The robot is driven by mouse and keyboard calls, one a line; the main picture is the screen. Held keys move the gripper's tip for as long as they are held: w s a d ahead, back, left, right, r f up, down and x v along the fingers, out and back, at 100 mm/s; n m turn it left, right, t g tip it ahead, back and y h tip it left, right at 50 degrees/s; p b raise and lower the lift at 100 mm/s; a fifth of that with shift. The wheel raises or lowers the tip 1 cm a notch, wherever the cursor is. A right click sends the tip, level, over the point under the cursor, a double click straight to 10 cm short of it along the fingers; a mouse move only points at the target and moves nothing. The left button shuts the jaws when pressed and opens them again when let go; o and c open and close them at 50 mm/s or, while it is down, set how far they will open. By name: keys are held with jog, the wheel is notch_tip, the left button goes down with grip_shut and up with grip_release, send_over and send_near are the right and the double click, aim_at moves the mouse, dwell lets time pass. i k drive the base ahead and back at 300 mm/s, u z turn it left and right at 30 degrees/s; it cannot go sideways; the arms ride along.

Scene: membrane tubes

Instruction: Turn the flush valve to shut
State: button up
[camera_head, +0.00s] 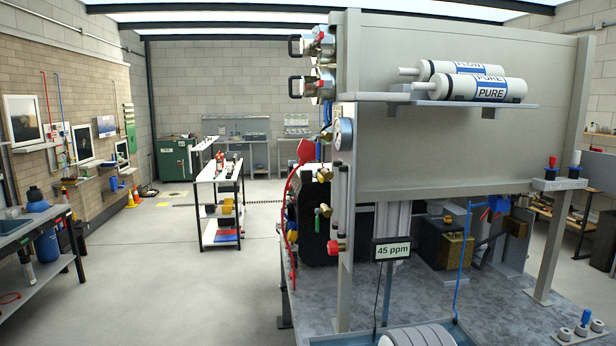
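Several valves and fittings sit along the left edge of a grey frame rig, seen edge-on. A red-handled valve (336,246) is low on the post, below two short upright tubes. A small green-handled fitting (325,210) is just left of it. A larger red lever (306,151) stands higher up, beside a round gauge (342,134). No label that I can read marks which is the flush valve, and I cannot tell whether any valve is open or shut. My gripper is not in view.
White membrane tubes (485,89) marked PURE lie on the rig's shelf (520,104). A display (391,248) reads 45 ppm. A grey bench (500,310) spans below. A white trolley (203,172) stands behind; the floor (180,290) left of the rig is clear.

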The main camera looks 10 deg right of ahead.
aim_at(318, 176)
jog(key=i, duration=0.85)
jog(key=u, duration=1.05)
jog(key=k, duration=1.5)
jog(key=z, duration=0.9)
jog(key=i, duration=1)
jog(key=u, duration=0.05)
